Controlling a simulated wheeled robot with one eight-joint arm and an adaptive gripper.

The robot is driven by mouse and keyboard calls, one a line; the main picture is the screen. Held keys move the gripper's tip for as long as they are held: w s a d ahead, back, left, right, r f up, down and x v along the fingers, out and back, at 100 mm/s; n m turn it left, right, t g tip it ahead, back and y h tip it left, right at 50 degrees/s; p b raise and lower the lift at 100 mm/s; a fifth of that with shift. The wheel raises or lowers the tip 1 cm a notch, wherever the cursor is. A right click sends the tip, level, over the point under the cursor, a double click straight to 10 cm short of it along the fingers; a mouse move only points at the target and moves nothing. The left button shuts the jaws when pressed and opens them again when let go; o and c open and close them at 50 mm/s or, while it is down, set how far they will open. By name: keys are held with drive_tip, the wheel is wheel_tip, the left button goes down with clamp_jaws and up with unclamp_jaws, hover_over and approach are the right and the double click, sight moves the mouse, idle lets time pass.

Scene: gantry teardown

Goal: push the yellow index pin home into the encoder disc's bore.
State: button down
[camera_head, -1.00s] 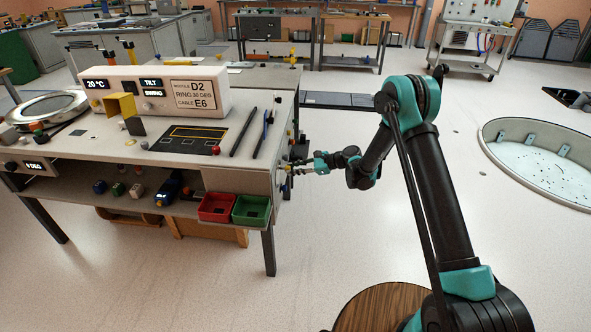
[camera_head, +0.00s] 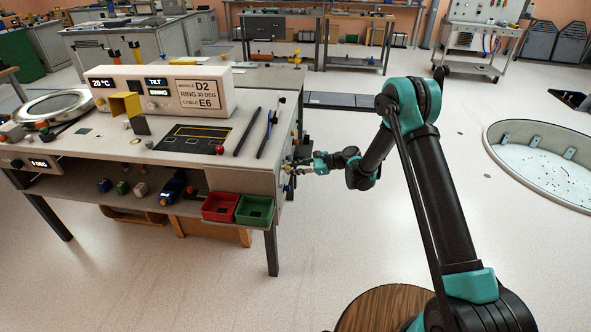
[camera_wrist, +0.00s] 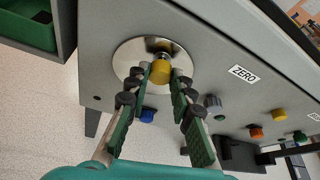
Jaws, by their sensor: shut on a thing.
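The yellow index pin (camera_wrist: 160,72) shows its round head in the wrist view, in front of the shiny encoder disc (camera_wrist: 125,58) on the grey panel. My gripper (camera_wrist: 161,80) is shut on the pin, with one dark padded finger on each side of the head. The pin's shaft and the bore are hidden behind the head, so I cannot tell how deep it sits. In the head view my gripper (camera_head: 288,169) is at the right end panel of the workbench (camera_head: 262,181), where pin and disc are too small to make out.
Beside the disc are a ZERO label (camera_wrist: 243,73), a grey knob (camera_wrist: 213,101) and several coloured knobs. A blue knob (camera_wrist: 148,115) sits below the disc. A green bin (camera_head: 254,210) and a red bin (camera_head: 220,207) hang near the bench corner.

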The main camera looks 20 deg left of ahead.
drive_tip(key=shift+s+a, duration=0.15)
drive_tip(key=shift+a, duration=0.45)
drive_tip(key=c, duration=1.3)
unclamp_jaws()
drive_tip(key=shift+o, duration=0.2)
